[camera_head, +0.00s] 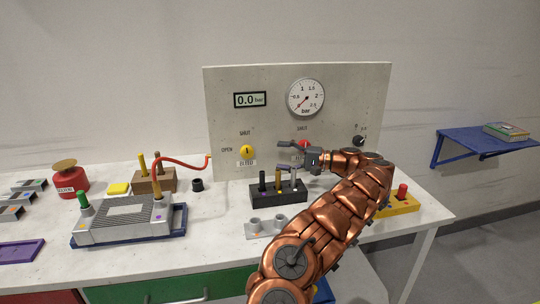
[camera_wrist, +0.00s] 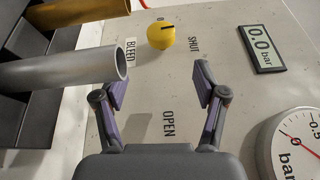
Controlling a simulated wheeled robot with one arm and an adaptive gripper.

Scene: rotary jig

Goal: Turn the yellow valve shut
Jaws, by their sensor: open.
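The yellow valve (camera_head: 246,151) is a round knob on the upright grey panel (camera_head: 350,95). OPEN is printed to its left, SHUT above it and BLEED below it. In the wrist view the valve (camera_wrist: 161,38) is at the top centre, beyond my fingertips, with a short dark mark on its face. My gripper (camera_head: 283,152) is in front of the panel, to the right of the valve and apart from it. In the wrist view my gripper (camera_wrist: 160,88) has its two fingers spread with nothing between them.
A black block (camera_head: 278,193) with upright posts stands below my gripper. Its silver post (camera_wrist: 65,75) reaches close to the left finger in the wrist view. A red valve (camera_head: 304,144) is partly behind my gripper. A gauge (camera_head: 305,97) and a 0.0 bar display (camera_head: 250,99) are above.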

